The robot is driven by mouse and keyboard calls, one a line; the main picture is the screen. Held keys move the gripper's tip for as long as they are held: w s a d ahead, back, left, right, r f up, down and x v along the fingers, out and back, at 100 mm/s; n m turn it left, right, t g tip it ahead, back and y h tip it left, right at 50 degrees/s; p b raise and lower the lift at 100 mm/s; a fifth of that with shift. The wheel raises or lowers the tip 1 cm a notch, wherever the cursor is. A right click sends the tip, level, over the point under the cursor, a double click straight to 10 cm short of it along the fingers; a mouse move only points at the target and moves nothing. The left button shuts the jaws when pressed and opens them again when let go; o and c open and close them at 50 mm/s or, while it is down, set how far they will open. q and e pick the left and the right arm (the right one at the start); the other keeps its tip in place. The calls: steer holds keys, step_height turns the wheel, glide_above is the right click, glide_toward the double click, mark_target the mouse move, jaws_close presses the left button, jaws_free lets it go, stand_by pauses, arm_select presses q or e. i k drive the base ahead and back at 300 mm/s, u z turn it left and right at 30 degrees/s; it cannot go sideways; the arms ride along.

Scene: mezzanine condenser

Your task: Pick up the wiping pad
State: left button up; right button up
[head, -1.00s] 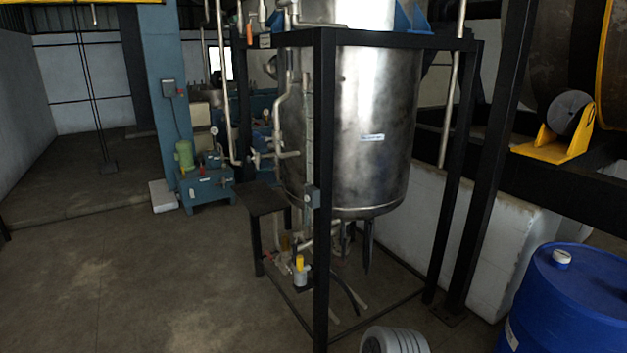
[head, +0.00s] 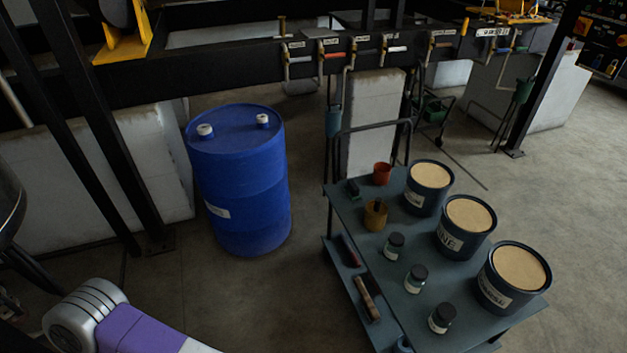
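No object is clearly recognisable as the wiping pad. A small dark green item (head: 353,188) lies at the far left corner of the cart's top (head: 402,268); it is too small and dark to tell what it is. A dark reddish item (head: 349,250) and a brown, light-ended item (head: 367,298) lie on the cart's lower shelf (head: 381,333), partly under the top. Neither gripper shows in the head view; only a white and purple link of my arm shows at the lower left.
The cart top also holds three tan-topped tubs (head: 469,213), three small dark-lidded jars (head: 416,277), a red cup (head: 382,173) and a brown container (head: 375,214). A blue drum (head: 240,190) stands left of the cart. Floor between them is clear.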

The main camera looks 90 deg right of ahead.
mark_target(351, 190)
steer(key=z, duration=2.7)
steer(key=i, duration=2.85)
steer(key=z, duration=1.8)
steer(key=i, duration=0.35)
steer(key=u, duration=2.75)
